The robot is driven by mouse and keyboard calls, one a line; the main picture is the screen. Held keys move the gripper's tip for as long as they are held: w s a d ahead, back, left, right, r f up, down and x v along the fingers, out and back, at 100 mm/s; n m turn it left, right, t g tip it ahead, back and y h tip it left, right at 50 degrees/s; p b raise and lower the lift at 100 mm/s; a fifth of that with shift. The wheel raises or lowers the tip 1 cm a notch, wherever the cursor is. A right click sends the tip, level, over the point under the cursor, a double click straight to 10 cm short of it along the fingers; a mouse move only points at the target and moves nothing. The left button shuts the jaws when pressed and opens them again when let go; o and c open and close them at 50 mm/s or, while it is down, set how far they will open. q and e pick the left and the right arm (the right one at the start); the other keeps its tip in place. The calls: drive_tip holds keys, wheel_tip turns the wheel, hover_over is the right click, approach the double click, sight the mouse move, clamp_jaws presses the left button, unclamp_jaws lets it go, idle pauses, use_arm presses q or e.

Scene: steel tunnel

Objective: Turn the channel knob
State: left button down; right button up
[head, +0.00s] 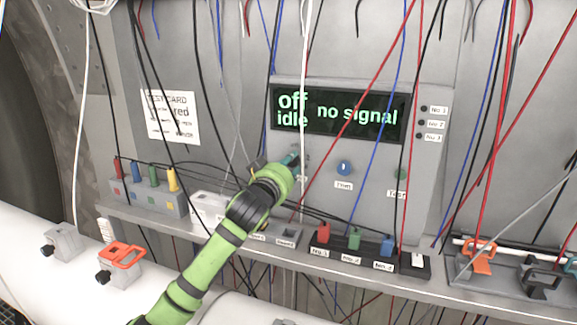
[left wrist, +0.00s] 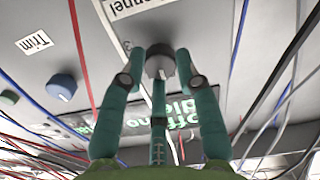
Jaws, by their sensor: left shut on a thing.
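The channel knob (left wrist: 160,62) is dark grey and sits below a label that reads partly "nnel" in the left wrist view. My left gripper (left wrist: 160,70) has its teal fingers around it and is shut on it. In the head view my left gripper (head: 290,161) reaches the panel just below the display, left of the blue trim knob (head: 344,168), and hides most of the channel knob. The display (head: 340,115) reads "off", "idle" and "no signal" in green. My right gripper is not in view.
Many loose cables hang in front of the panel. A ledge holds coloured plugs (head: 154,176) at left and red, green and blue blocks (head: 354,239) at right. A paper card (head: 170,117) is on the panel. An orange-handled clamp (head: 121,257) is at lower left.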

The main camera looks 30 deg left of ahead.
use_arm(q)
drive_tip(key=shift+f+m, duration=0.1)
drive_tip(key=shift+m, duration=0.2)
drive_tip(key=m, duration=0.3)
drive_tip(key=shift+m, duration=2)
drive_tip(key=c, duration=0.9)
unclamp_jaws()
drive_tip(key=shift+a, duration=0.1)
drive_tip(key=v, duration=1.2)
